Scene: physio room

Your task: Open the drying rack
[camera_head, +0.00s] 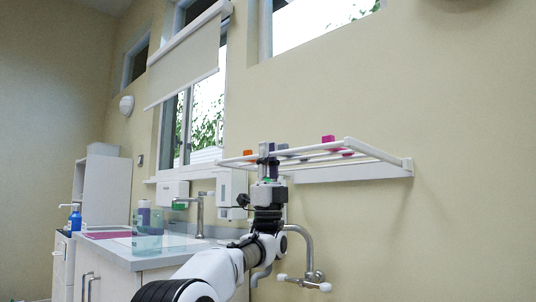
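The drying rack (376,152) is white and fixed to the wall right of the window. Its barred frame stands out from the wall, roughly level, above a white wall rail (350,173). My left gripper (267,151) points upward at the rack's front bars, left of the rack's middle. Its fingers overlap the bars in the picture. I cannot tell whether they are closed on a bar or only beside it. My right gripper is not in view.
Orange (248,153) and magenta (328,141) items show at the rack. The wall at right is bare.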

